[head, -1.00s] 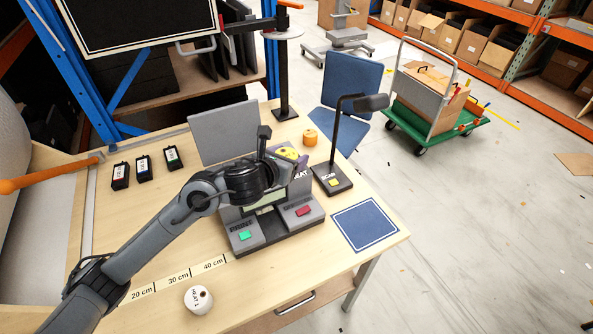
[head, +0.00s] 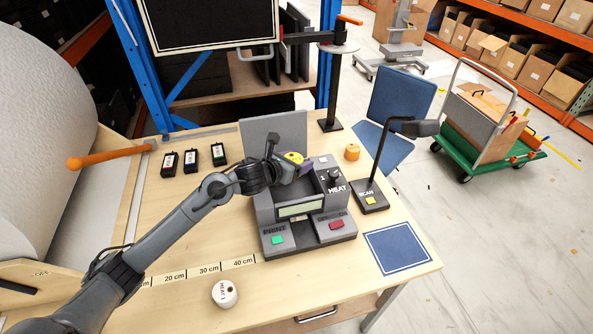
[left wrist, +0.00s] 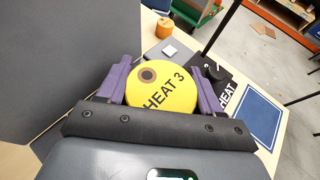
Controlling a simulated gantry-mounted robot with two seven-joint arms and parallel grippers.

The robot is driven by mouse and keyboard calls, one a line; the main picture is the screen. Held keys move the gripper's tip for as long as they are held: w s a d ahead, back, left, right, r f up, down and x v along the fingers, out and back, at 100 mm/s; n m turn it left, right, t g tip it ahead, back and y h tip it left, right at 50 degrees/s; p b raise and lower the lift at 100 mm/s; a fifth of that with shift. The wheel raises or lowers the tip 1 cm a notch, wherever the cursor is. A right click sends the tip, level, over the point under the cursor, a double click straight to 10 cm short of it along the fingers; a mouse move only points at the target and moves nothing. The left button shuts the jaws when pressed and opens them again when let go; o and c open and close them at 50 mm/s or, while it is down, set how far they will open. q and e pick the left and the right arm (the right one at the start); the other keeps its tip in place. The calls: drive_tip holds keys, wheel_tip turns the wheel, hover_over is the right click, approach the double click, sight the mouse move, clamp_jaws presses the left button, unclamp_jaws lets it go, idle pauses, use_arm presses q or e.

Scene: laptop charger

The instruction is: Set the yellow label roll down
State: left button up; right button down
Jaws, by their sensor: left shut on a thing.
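My left gripper (head: 293,160) is shut on the yellow label roll (head: 292,157), above the left side of the label printer (head: 306,211). In the left wrist view the yellow roll (left wrist: 160,88) shows "HEAT 3" on its face, between the two purple fingers. The printer's tall grey lid (head: 274,138) stands open behind it, and its dark bay (head: 312,189) is partly visible. The roll is apart from the table. My right gripper is in no view.
An orange roll (head: 352,152) stands at the table's back right. A scanner on a stand (head: 371,193) is right of the printer, near a blue mat (head: 397,250). A white roll (head: 224,294) sits in front. Several small cartridges (head: 190,157) line the back left.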

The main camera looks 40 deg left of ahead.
use_arm(q)
drive_tip(key=shift+f, duration=2.05)
drive_tip(key=shift+a, duration=0.1)
drive_tip(key=shift+f+b, duration=0.6)
drive_tip(key=shift+b, duration=0.1)
drive_tip(key=o, duration=1.1)
